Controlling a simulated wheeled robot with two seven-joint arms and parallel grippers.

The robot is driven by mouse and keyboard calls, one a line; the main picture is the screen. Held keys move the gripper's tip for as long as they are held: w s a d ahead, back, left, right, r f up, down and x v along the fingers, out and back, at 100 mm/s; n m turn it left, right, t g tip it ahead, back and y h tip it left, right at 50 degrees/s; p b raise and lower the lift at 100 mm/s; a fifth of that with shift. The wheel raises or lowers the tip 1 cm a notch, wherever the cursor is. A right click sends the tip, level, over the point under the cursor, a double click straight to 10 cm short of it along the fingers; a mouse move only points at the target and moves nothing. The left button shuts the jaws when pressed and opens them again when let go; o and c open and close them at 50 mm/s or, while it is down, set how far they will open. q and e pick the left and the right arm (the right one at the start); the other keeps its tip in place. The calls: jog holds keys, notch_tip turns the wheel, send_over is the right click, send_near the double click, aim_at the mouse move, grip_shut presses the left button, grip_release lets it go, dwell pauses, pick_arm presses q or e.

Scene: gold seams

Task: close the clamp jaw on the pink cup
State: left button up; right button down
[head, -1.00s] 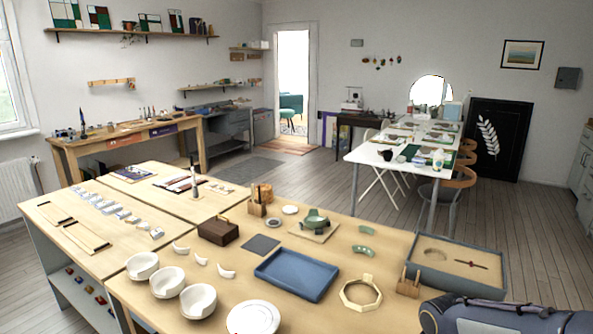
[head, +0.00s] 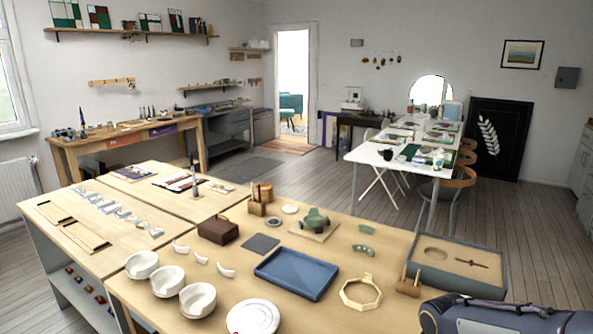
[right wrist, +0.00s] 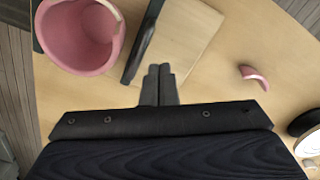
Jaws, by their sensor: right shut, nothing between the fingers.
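The pink cup (right wrist: 80,35) is at the upper left of the right wrist view, seen from above into its hollow, with an uneven rim. A dark bar (right wrist: 142,42), which may be the clamp jaw, lies just right of the cup along the edge of a pale wooden board (right wrist: 185,38). A narrow gap shows between bar and cup. My right gripper (right wrist: 158,72) is shut and empty, its fingertips below the board and to the lower right of the cup. A curved pink shard (right wrist: 254,76) lies apart on the right. My left gripper is not in view.
In the head view, the front table holds a blue tray (head: 296,274), white bowls (head: 168,280), a white plate (head: 253,318), a wooden octagonal frame (head: 361,292) and a grey-rimmed box (head: 455,264). In the right wrist view, bare tabletop (right wrist: 215,85) lies between board and shard.

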jog(key=shift+f+b, duration=1.2)
jog(key=shift+f, duration=0.4)
jog(key=shift+s+d, duration=0.1)
jog(key=shift+s+d, duration=0.45)
jog(key=shift+d, duration=0.25)
jog(key=shift+s+d, duration=0.4)
jog(key=shift+d, duration=0.3)
jog(key=shift+s+d, duration=0.45)
jog(key=shift+d, duration=0.25)
jog(key=shift+w+a, duration=0.1)
jog(key=shift+a, duration=0.05)
jog(key=shift+w+a, duration=0.15)
jog(key=shift+a, duration=0.15)
jog(key=shift+w+r, duration=0.1)
